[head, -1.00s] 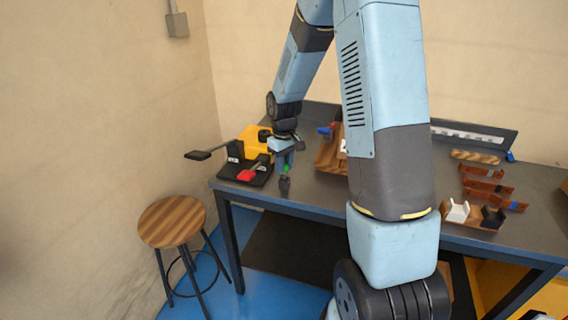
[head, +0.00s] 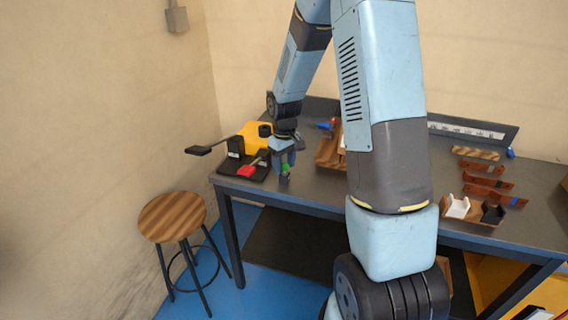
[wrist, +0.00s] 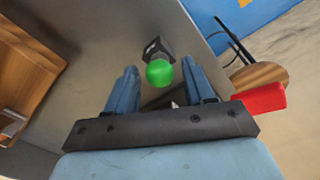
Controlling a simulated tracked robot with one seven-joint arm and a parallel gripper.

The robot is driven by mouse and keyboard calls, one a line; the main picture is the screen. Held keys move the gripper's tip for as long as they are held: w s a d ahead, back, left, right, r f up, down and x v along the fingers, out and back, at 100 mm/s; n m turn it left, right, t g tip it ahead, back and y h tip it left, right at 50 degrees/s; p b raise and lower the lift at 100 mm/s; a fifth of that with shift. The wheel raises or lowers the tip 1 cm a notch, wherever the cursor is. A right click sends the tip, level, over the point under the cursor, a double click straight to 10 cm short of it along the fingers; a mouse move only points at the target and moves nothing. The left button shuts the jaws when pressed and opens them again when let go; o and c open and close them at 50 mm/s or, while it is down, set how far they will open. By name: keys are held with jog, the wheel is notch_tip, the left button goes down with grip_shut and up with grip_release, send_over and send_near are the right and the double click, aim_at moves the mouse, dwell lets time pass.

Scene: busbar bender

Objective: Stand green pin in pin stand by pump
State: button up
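The green pin shows as a round green knob (wrist: 160,72) between my fingertips in the wrist view; it is a small green spot (head: 286,167) in the head view. My gripper (wrist: 159,68) is open, with a visible gap on each side of the knob. A small dark block (wrist: 156,48), which looks like the pin stand, is just beyond the knob near the table edge. The pin's shaft is hidden, so I cannot tell whether it is in the block.
The grey table (head: 320,190) is clear right of the gripper, up to a wooden rack (head: 329,152). A wooden stool (head: 172,217) stands left, off the table. Copper-coloured bars (head: 485,183) and a holder with white and black blocks (head: 470,212) are at right.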

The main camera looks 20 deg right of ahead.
aim_at(284, 163)
jog(key=shift+o, duration=0.5)
notch_tip(284, 163, up, 14)
jog(key=shift+f, duration=0.15)
dwell(0.6)
jog(key=s+r+m+t, duration=0.2)
jog(key=s+r+t, duration=0.1)
jog(key=s+r, duration=0.95)
jog(key=s+r+m+t, duration=0.2)
jog(key=s+r, duration=0.1)
jog(key=s, duration=1.3)
jog(key=shift+r+m+t, duration=0.15)
jog(key=shift+m+t, duration=0.15)
jog(key=shift+m, duration=0.1)
